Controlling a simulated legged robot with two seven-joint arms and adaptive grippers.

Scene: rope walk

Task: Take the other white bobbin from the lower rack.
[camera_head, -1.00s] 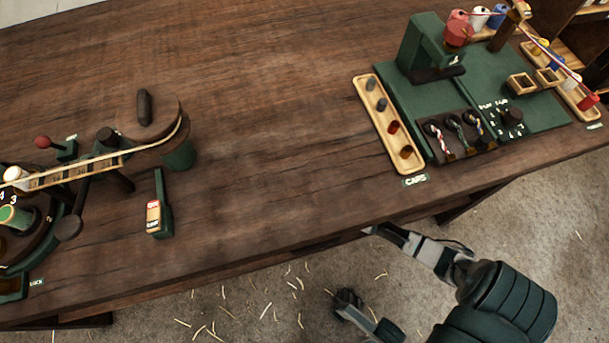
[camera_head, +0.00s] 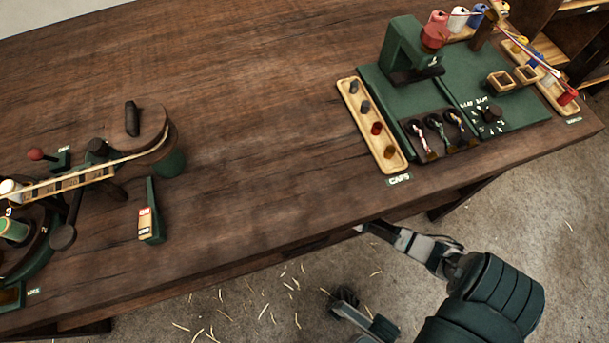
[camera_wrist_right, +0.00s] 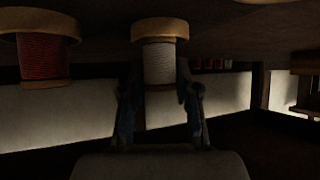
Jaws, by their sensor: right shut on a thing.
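A white bobbin (camera_wrist_right: 160,62) with pale wooden ends shows in the right wrist view, against a dark board at the top of the picture. My right gripper (camera_wrist_right: 158,78) is shut on it, one finger at each side. A red bobbin (camera_wrist_right: 42,57) is apart at the left, against the same board. My left gripper is in neither current view.
The wooden table (camera_head: 250,170) has a clear middle. A caps tray (camera_head: 373,125) and a green station (camera_head: 460,90) stand at the right, a rope-winding device (camera_head: 70,180) at the left. Small red spools (camera_wrist_right: 210,64) show further back in the wrist view.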

